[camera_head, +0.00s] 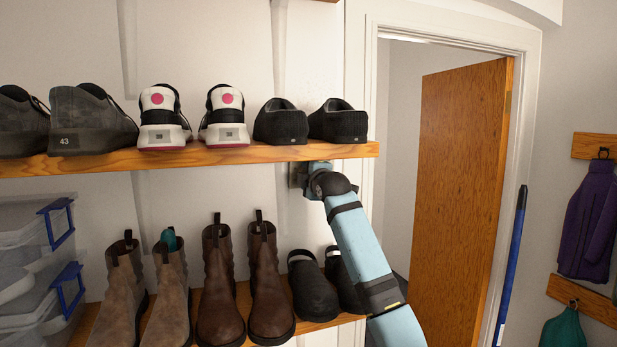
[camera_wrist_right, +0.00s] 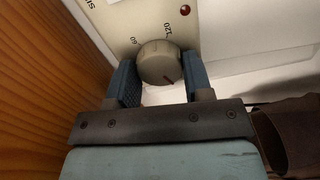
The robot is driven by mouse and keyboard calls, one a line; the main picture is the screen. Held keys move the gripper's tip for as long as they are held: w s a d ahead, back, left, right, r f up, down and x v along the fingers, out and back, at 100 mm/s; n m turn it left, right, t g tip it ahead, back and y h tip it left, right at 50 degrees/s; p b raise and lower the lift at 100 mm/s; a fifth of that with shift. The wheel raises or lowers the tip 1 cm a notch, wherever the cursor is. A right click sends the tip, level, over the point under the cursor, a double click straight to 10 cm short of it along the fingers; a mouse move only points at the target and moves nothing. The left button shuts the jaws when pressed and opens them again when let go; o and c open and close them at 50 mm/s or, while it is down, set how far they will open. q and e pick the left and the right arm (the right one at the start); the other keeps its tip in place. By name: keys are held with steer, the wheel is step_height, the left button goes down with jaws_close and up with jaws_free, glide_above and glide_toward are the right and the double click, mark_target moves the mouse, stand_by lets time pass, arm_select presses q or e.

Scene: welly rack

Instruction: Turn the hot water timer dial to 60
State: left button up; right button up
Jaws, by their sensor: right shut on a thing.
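The hot water timer (camera_head: 296,174) is a pale box on the wall under the upper shelf, mostly hidden behind my right gripper (camera_head: 309,180) in the head view. In the right wrist view, its round grey-beige dial (camera_wrist_right: 158,58) sits between the two blue fingers of my right gripper (camera_wrist_right: 161,72), which is shut on it. A dark reddish pointer line shows on the dial face, towards the bottom of the picture. A red lamp (camera_wrist_right: 185,10) is on the panel. My left gripper is out of view.
The upper wooden shelf (camera_head: 215,156) with several shoes runs just above my right gripper; its wood (camera_wrist_right: 40,90) fills the left of the wrist view. Brown boots (camera_head: 268,285) and dark clogs (camera_head: 312,288) stand below. An open wooden door (camera_head: 458,180) is to the right.

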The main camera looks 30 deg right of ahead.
steer(key=shift+m, duration=17.2)
steer(key=o, duration=0.9)
